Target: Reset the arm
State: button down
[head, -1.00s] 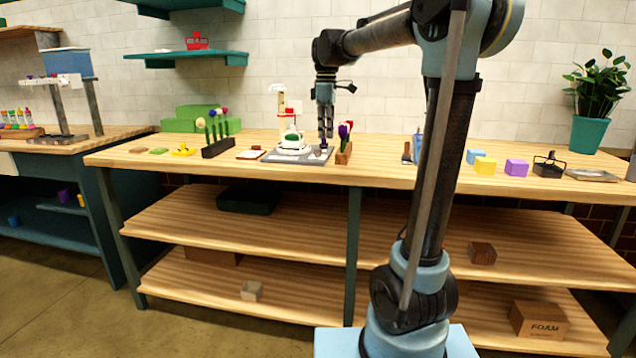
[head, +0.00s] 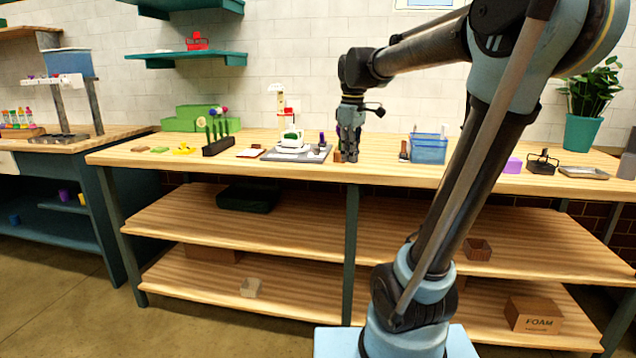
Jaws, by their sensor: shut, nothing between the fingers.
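My gripper (head: 349,152) is dark and points straight down over the front part of the wooden table top (head: 270,178). It is shut and holds nothing. It stands just to the right of the grey tray (head: 318,155) and in front of a small wooden holder (head: 338,156), which it mostly hides. I cannot tell how far its fingertips are above the table.
A blue clear bin (head: 428,150) stands right of my gripper. A black rack with flowers (head: 218,146) stands to the left. A purple block (head: 512,165) and a black wire basket (head: 543,162) are at the right. Bare table lies in front.

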jog(key=s+d+f+m, duration=0.4)
jog(key=s+f+m, duration=0.1)
jog(key=s+f, duration=0.5)
jog(key=s+d+f+m+t, duration=0.1)
jog(key=s+d+f+m, duration=0.4)
jog(key=s+f, duration=0.6)
notch_tip(320, 180, down, 2)
jog(key=shift+s+d+f+m+t, duration=0.2)
jog(key=shift+m+t, duration=0.1)
jog(key=shift+m, duration=0.2)
jog(key=shift+w+f, duration=0.15)
jog(key=shift+w, duration=0.3)
